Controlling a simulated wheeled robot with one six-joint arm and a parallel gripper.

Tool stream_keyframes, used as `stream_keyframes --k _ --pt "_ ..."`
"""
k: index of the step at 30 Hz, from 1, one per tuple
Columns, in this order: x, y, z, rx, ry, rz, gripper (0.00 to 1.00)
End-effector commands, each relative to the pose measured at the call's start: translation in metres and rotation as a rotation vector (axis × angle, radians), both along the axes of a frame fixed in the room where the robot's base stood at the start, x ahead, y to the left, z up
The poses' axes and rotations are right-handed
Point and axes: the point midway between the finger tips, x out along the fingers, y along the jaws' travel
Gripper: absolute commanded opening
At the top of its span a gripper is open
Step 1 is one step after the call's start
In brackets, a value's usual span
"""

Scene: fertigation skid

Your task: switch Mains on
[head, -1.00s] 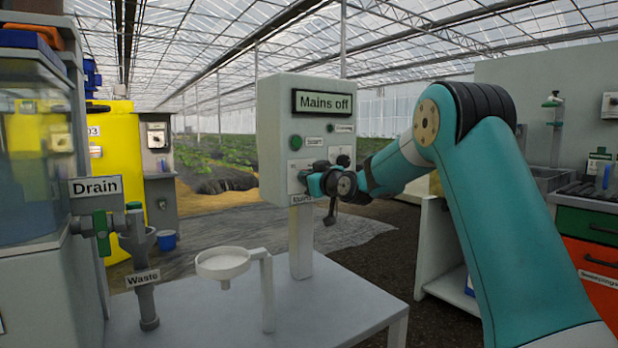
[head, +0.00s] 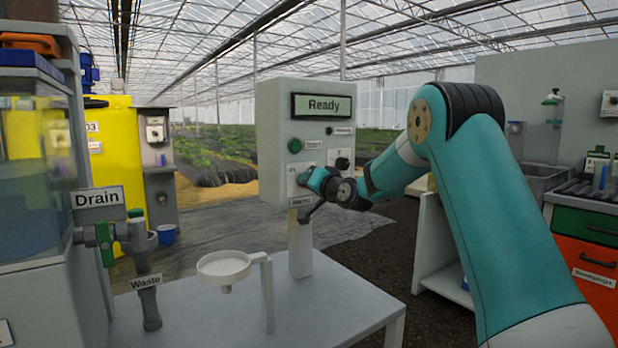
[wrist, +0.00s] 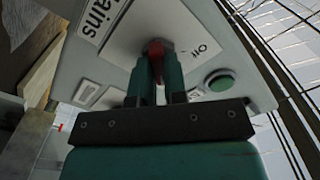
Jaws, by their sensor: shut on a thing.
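The grey control box (head: 268,115) stands on a post at the bench. My gripper (head: 311,180) is at the lower face of the box, above this label. In the wrist view, my gripper (wrist: 159,65) is shut on the red Mains switch handle (wrist: 156,47), which shows between the fingertips. The fingers hide part of the handle, so its exact angle is hard to tell.
A green button (head: 295,146) and a black knob (head: 343,164) sit on the box near my gripper. A white funnel (head: 223,267) on a stand and the Drain valve (head: 104,238) are to the left. The bench top (head: 335,300) is mostly clear.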

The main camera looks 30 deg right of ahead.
Motion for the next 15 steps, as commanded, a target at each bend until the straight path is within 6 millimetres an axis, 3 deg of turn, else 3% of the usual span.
stream_keyframes --k 15 --pt "-0.0003 -0.0006 -0.0013 0.147 0.008 0.0 0.0"
